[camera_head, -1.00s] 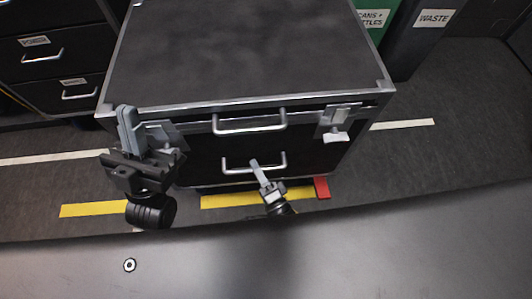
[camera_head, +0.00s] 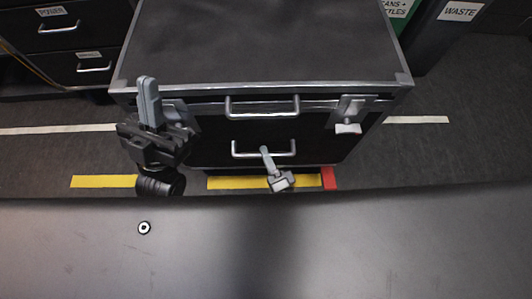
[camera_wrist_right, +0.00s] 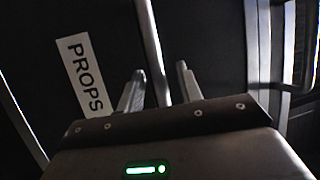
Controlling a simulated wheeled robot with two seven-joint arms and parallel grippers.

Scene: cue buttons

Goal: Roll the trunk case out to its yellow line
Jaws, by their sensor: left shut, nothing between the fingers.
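The black trunk case (camera_head: 265,45) with metal edging stands upright on the floor, its front face toward me. It has an upper handle (camera_head: 262,114) and a lower handle (camera_head: 240,156). The yellow line (camera_head: 103,181) lies on the floor along the case's front. My right gripper (camera_head: 268,158) is at the lower handle. In the right wrist view its fingers (camera_wrist_right: 160,88) are apart, with the handle bar (camera_wrist_right: 152,50) between them, beside a white PROPS label (camera_wrist_right: 84,75). My left gripper (camera_head: 149,95) is shut and empty in front of the case's left latch, partly hiding it.
A red mark (camera_head: 329,178) sits at the yellow line's right end. A white floor line (camera_head: 416,120) runs farther back. Dark drawers (camera_head: 62,40) stand at the left, and a waste bin (camera_head: 440,32) at the back right.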

